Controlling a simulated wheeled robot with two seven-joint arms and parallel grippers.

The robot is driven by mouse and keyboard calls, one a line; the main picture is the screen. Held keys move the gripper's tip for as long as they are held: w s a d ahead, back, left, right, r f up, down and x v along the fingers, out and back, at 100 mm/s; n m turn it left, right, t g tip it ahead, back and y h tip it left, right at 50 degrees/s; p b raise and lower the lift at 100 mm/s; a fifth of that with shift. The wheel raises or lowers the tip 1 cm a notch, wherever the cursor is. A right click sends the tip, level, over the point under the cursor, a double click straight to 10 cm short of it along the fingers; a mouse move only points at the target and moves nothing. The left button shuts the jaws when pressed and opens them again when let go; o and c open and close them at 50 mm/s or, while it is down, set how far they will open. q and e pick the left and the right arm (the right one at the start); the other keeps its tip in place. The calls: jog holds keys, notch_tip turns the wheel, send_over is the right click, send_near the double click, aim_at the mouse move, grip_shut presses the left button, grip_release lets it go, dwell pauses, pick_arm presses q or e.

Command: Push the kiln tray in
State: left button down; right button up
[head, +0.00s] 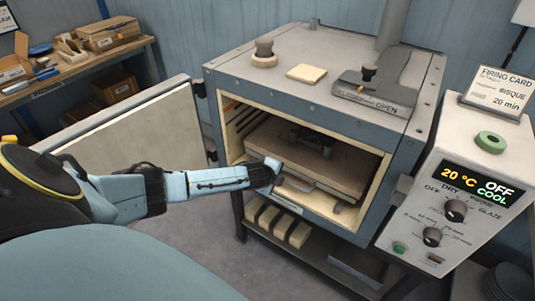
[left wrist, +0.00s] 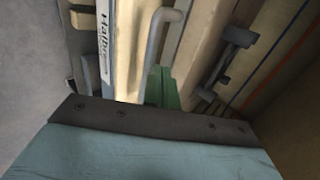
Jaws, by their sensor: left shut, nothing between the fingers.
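The kiln tray (head: 347,168) is a flat tan slab inside the open kiln chamber, with a grey bar handle along its front edge. In the left wrist view a bent grey handle (left wrist: 161,38) runs close to the fingers. My left gripper (head: 273,172) is shut and empty at the kiln mouth, by the left part of the tray's front. Its green fingertips (left wrist: 160,88) show beside the handle; whether they touch it I cannot tell. My right gripper is not in view.
The kiln door (head: 150,125) hangs open to the left. The control panel (head: 457,205) at right reads 20 °C, OFF, COOL. Pale blocks (head: 278,228) lie on the shelf below. A workbench (head: 85,75) stands at back left.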

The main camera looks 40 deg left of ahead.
pick_arm(q)
jog(key=p+v, duration=0.1)
jog(key=v, duration=0.5)
jog(key=shift+s+r+p, duration=0.25)
jog(key=shift+s+p, duration=0.1)
jog(key=s+d+f+n+g+b, duration=0.2)
jog(key=s+f+n, duration=0.2)
jog(key=s+f, duration=0.6)
jog(key=s+d+f+n+g+b, duration=0.1)
jog(key=s+f+n+b, duration=0.15)
jog(key=s+f, duration=0.7)
jog(key=s+d+f+n+g, duration=0.1)
jog(key=s+d+f+n, duration=0.1)
jog(key=s+f, duration=0.4)
jog(key=s+d+f+n+g+b, duration=0.1)
jog(key=s+d+f, duration=0.4)
jog(key=s, duration=0.6)
jog(key=s+d+f+n+g+h+b, duration=0.1)
jog(key=s+d+f+n+g, duration=0.2)
jog(key=s+f, duration=0.4)
jog(key=shift+s+d+f+n, duration=0.3)
jog(key=shift+s+d+n, duration=0.15)
jog(key=shift+s+n, duration=0.6)
jog(key=shift+s, duration=0.1)
